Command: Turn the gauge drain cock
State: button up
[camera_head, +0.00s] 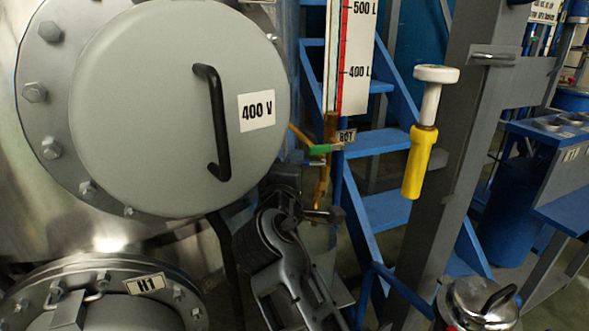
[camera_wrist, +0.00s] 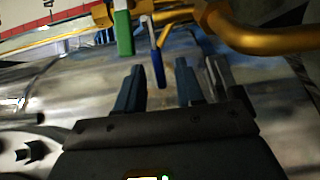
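The level gauge (camera_head: 355,70) stands right of the vessel, with a red edge and litre marks. Brass pipework (camera_head: 323,180) runs below it, and it also shows in the wrist view (camera_wrist: 262,38). A green handle (camera_head: 325,149) sits on this pipework; it appears upper left in the wrist view (camera_wrist: 123,33). A blue handle (camera_wrist: 157,65) hangs just right of it. I cannot tell for sure which handle is the drain cock. My gripper (camera_wrist: 161,80) is open, with its fingertips either side of the blue handle's line. Contact is not visible.
The grey vessel cover marked 400 V (camera_head: 150,110) is close on the left, with a flange marked H1 (camera_head: 100,290) below. A grey post (camera_head: 450,170) carries a yellow and white tool (camera_head: 420,150) on the right. Blue steps (camera_head: 385,210) stand behind.

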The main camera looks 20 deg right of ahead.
jog(key=v, duration=0.7)
jog(key=shift+s+a, duration=0.2)
jog(key=shift+s, duration=0.1)
jog(key=shift+c, duration=0.3)
